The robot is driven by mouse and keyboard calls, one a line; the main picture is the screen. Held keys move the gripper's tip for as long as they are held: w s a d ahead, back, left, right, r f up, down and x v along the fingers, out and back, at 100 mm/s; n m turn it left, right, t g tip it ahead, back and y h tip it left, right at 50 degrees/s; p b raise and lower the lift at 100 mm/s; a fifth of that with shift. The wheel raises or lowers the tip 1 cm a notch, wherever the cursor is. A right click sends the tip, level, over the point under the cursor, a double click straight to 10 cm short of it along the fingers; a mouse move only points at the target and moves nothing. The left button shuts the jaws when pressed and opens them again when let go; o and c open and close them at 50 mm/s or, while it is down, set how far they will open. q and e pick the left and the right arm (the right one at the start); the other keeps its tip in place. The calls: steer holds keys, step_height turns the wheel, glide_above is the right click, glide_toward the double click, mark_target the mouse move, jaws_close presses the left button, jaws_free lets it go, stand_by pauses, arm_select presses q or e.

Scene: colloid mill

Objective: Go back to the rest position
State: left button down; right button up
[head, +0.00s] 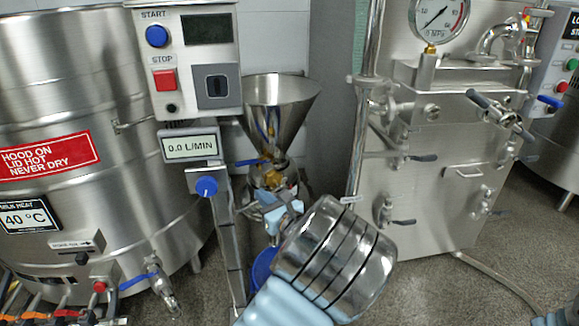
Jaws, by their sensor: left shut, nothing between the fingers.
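My left arm comes in from the bottom, with a pale blue link and a large chrome ribbed joint. My left gripper (283,213) is beyond it, small and partly hidden by the joint. It is shut and empty, just below the steel hopper (279,103) and its valve with a blue handle. I cannot tell whether it touches the pipework there. My right gripper is out of view; only a bit of pale blue arm shows at the bottom right corner.
A large steel tank (75,215) stands at the left, beside a control box (190,60) on a post. A flow display (190,147) reads 0.0 L/MIN. A steel machine with a pressure gauge (438,18) stands at the right. A blue bucket (263,266) is behind my left arm.

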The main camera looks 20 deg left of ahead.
arm_select(q)
steer(key=s+f+n+g+h+p, duration=0.2)
steer(key=s+f+n+g+h, duration=0.25)
steer(key=s+f, duration=0.5)
steer(key=s+f+n+g+h+p, duration=0.25)
steer(key=s+f+g, duration=0.3)
steer(key=f, duration=0.75)
steer(key=s+d+f+n+g+h+p, duration=0.2)
steer(key=s+d+f+n+h, duration=0.45)
steer(key=s+d, duration=0.3)
steer(key=d+r+n+t+h+p, duration=0.2)
steer(key=d+n+h, duration=0.4)
steer(key=d+n, duration=0.3)
steer(key=shift+d+r+n+t+p, duration=0.3)
steer(key=shift+n+t, duration=0.5)
steer(key=shift+n, duration=0.85)
steer(key=shift+f, duration=0.1)
